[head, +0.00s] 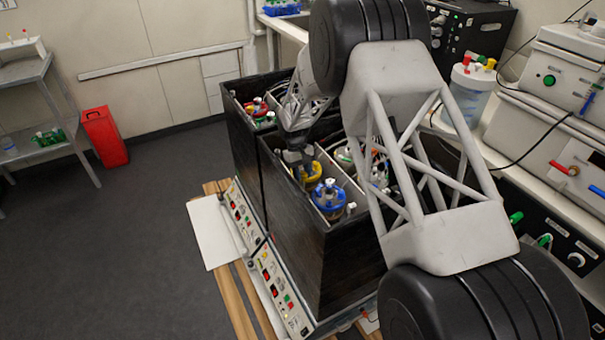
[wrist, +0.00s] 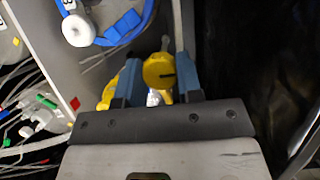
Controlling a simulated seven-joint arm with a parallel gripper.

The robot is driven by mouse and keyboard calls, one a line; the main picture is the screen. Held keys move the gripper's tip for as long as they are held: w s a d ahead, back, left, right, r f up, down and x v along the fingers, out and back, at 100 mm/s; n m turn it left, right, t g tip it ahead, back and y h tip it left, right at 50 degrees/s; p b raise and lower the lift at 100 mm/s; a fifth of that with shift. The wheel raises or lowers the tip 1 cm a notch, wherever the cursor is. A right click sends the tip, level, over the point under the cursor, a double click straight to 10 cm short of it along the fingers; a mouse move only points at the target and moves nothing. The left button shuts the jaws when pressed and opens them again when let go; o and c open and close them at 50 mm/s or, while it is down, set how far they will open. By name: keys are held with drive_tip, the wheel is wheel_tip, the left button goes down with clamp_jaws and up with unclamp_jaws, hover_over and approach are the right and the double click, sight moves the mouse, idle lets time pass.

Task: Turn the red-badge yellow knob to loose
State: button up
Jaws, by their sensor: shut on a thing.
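The yellow knob (wrist: 157,70) shows in the wrist view between the two blue finger pads of my gripper (wrist: 160,78), which is shut on it. A short dark line marks the knob's face and points to the right. More yellow shows behind the left finger. A small red diamond badge (wrist: 75,103) sits on the grey panel to the left of the knob. In the head view my gripper (head: 297,162) reaches down into the black box beside a yellow-ringed vessel (head: 312,175). The knob itself cannot be made out there.
A blue-ringed vessel (head: 329,198) stands close by in the same box, and its blue ring (wrist: 125,30) shows at the wrist view's top. Black box walls (head: 310,262) rise around the vessels. Thin tubes and green connectors (wrist: 45,102) lie left of the panel in the wrist view.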

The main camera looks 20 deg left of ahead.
drive_tip(key=o, duration=0.9)
drive_tip(key=shift+r, duration=0.15)
drive_tip(key=shift+v, duration=3.75)
drive_tip(key=shift+a, duration=0.1)
